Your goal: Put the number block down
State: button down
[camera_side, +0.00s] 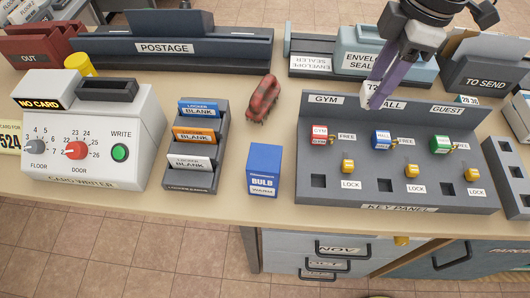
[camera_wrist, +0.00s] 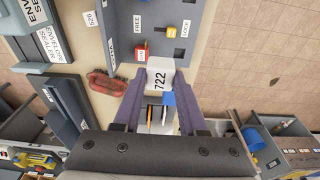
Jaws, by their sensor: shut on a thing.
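The number block, white and marked 722 (camera_wrist: 159,78), is between my gripper's fingertips (camera_wrist: 161,84) in the wrist view. In the side view the block (camera_side: 369,92) is partly hidden by the purple fingers of my gripper (camera_side: 379,92). My gripper is shut on it. There the block appears in front of the key panel's upper back edge, over its middle label. I cannot tell the height of the block above the panel or table.
The grey key panel (camera_side: 336,188) stands at the right of the table. A red stapler-like thing (camera_side: 263,98), a blue bulb box (camera_side: 264,170), a rack of locker cards (camera_side: 190,180) and the card writer (camera_side: 95,150) are left of it. The envelope sealer (camera_side: 320,68) is behind.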

jog(key=s+a+r, duration=0.2)
jog(key=s, duration=0.4)
jog(key=s+a+r, duration=0.2)
jog(key=s+a, duration=0.1)
jog(key=s, duration=0.3)
send_near(261, 157)
jog(key=shift+a+f, duration=0.25)
jog(key=shift+f, duration=1.7)
jog(key=shift+f, duration=0.15)
jog(key=shift+c, duration=2.3)
grip_release()
